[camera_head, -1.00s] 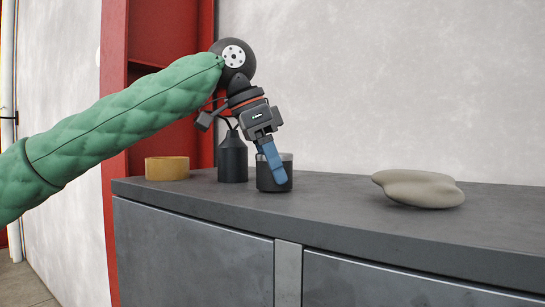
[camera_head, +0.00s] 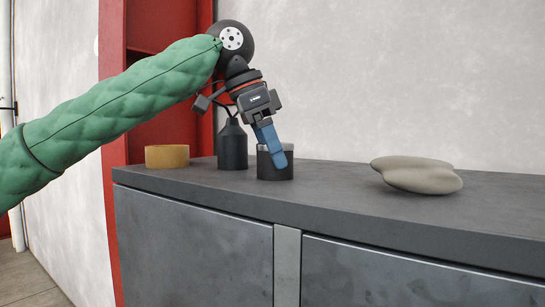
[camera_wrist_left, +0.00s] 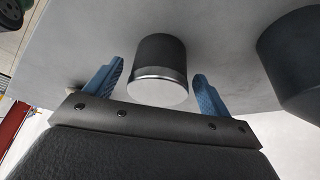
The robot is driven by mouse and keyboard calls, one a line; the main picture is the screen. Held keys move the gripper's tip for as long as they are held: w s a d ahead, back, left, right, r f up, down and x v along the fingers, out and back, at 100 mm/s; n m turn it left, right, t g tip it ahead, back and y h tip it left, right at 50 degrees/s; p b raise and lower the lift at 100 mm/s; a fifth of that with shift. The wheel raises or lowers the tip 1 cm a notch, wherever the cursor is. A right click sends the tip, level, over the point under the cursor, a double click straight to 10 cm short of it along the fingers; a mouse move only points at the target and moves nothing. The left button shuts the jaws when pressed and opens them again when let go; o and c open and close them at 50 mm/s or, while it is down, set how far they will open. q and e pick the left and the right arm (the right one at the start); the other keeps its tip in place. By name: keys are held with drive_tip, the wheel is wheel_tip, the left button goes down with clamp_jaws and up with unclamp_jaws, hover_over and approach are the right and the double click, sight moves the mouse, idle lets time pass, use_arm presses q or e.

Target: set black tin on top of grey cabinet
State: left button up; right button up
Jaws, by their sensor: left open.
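The black tin (camera_head: 269,171), a short dark cylinder with a silvery band near its top, stands upright on the grey cabinet (camera_head: 350,201). My left gripper (camera_head: 280,163) is above and around it, blue fingers pointing down, one finger covering part of the tin in the head view. In the left wrist view the tin (camera_wrist_left: 160,48) shows between the two spread fingers of the left gripper (camera_wrist_left: 158,72), with gaps on both sides. The left gripper is open and holds nothing. My right gripper is in neither view.
A dark bottle (camera_head: 232,150) stands close to the tin on its left, with a yellow-brown round bowl (camera_head: 167,157) beyond it. A smooth beige stone (camera_head: 417,176) lies to the right. The cabinet top between tin and stone is clear.

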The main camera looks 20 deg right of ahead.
use_arm(q)
drive_tip(key=b+v, duration=0.4)
drive_tip(key=v, duration=0.7)
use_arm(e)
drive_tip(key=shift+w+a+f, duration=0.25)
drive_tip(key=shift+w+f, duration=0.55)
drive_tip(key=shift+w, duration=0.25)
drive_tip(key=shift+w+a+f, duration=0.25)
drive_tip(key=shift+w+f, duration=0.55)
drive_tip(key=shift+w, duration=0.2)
